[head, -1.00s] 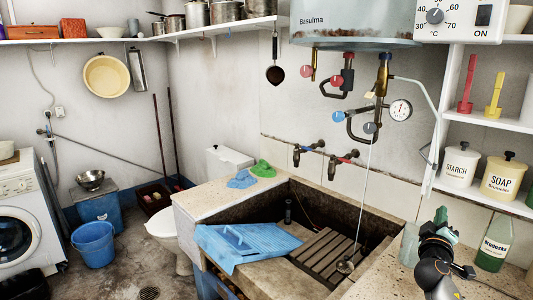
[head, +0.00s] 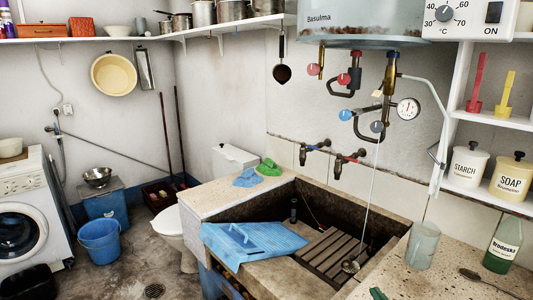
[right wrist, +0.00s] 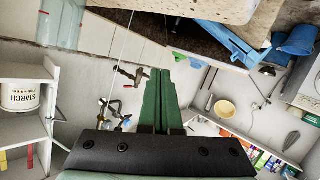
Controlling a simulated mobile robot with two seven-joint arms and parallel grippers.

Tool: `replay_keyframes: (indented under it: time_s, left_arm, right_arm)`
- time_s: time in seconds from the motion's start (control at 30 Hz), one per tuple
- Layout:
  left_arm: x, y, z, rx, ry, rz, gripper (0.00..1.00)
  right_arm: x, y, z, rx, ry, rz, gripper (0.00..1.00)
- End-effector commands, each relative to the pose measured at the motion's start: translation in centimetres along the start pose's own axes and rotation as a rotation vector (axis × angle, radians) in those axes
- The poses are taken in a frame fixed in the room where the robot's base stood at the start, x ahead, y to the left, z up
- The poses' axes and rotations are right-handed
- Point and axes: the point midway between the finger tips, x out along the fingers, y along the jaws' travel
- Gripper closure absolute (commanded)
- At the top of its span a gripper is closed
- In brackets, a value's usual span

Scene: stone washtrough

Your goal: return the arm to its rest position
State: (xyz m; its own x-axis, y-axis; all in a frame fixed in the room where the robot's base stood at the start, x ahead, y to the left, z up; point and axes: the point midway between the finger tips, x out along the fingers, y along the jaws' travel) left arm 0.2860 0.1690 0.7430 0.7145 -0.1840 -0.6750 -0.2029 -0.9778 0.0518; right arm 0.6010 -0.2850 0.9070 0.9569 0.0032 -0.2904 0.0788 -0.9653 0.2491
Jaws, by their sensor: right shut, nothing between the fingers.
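My right gripper (head: 378,294) shows only as a small green tip at the bottom edge of the head view, over the stone trough's right ledge. In the right wrist view its two green fingers (right wrist: 160,101) lie flat together, shut, with nothing between them. The rest of my right arm is out of the head view. My left gripper is in neither view.
The stone trough (head: 213,197) holds a wooden slatted rack (head: 328,248). Taps and a boiler (head: 360,25) hang above.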

Motion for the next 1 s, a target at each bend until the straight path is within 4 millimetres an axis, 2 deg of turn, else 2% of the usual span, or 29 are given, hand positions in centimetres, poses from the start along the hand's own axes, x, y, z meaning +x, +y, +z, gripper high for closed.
replay_keyframes:
  time_s: [0.03, 0.1, 0.17, 0.3, 0.4, 0.5, 0.6, 0.67, 0.8, 1.0]
  left_arm:
    - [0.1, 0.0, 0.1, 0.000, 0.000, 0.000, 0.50]
    - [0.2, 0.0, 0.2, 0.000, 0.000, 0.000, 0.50]
    - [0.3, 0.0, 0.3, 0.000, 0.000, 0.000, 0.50]
    - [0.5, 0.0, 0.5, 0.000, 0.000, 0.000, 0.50]
    - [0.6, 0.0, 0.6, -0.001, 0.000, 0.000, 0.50]
    - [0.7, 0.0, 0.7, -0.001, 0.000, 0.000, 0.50]
    - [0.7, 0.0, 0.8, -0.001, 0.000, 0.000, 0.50]
    - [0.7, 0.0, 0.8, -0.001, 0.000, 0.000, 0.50]
    - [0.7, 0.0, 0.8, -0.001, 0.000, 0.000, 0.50]
    - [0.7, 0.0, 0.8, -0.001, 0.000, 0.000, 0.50]
  right_arm:
    - [-1.6, -2.2, 3.1, 0.012, -0.041, -0.032, 1.00]
    - [-3.9, -4.9, 6.6, 0.029, -0.089, -0.071, 1.00]
    - [-6.2, -7.0, 9.3, 0.046, -0.131, -0.103, 1.00]
    - [-12.1, -11.6, 15.0, 0.093, -0.230, -0.169, 1.00]
    - [-16.6, -14.2, 18.0, 0.130, -0.297, -0.207, 1.00]
    - [-20.4, -16.2, 20.0, 0.163, -0.353, -0.234, 1.00]
    - [-23.1, -17.4, 21.2, 0.188, -0.392, -0.250, 1.00]
    - [-24.1, -17.8, 21.6, 0.197, -0.407, -0.255, 1.00]
    - [-25.0, -18.1, 21.9, 0.205, -0.421, -0.260, 1.00]
    - [-25.0, -18.1, 21.9, 0.205, -0.421, -0.260, 1.00]
